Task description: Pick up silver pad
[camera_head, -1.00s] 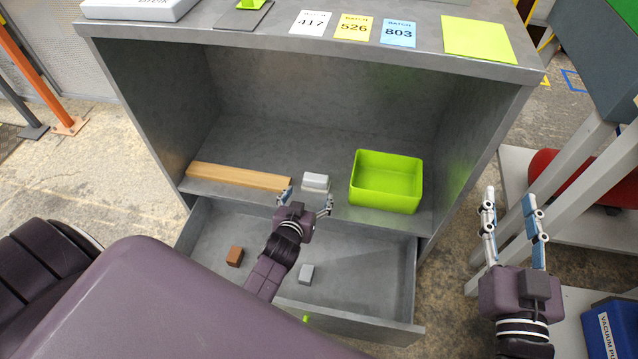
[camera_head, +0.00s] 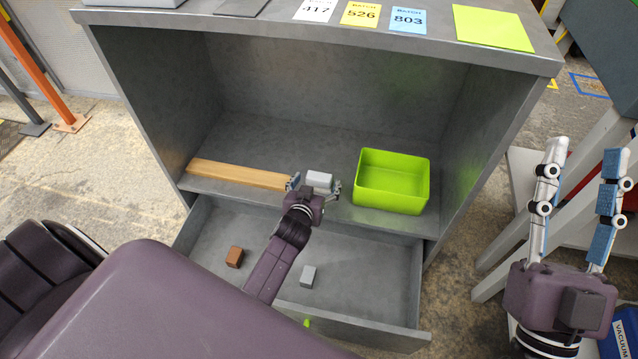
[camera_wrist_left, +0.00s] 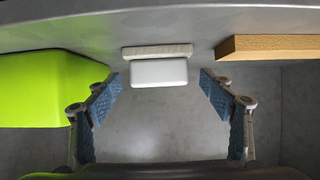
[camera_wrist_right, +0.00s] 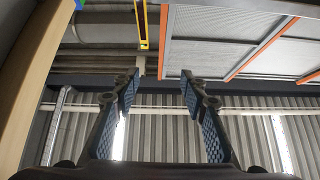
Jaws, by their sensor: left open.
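A small pale silver-white pad (camera_head: 319,180) rests on the shelf inside the grey cabinet, between a wooden bar and a green bin. In the left wrist view, the pad (camera_wrist_left: 159,72) has a smooth white face with a lighter grey strip behind it. My left gripper (camera_head: 314,187) is open at the shelf's front edge, with one finger to each side of the pad. In the left wrist view, the pad sits just beyond the fingertips, with gaps on both sides. My right gripper (camera_head: 585,156) is open and empty, raised to the right of the cabinet.
The green bin (camera_head: 391,201) stands right of the pad, and the wooden bar (camera_head: 238,174) lies left. Below, an open drawer (camera_head: 372,300) holds a brown block (camera_head: 234,257) and a grey block (camera_head: 308,276). The cabinet top (camera_head: 262,30) lies above the shelf.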

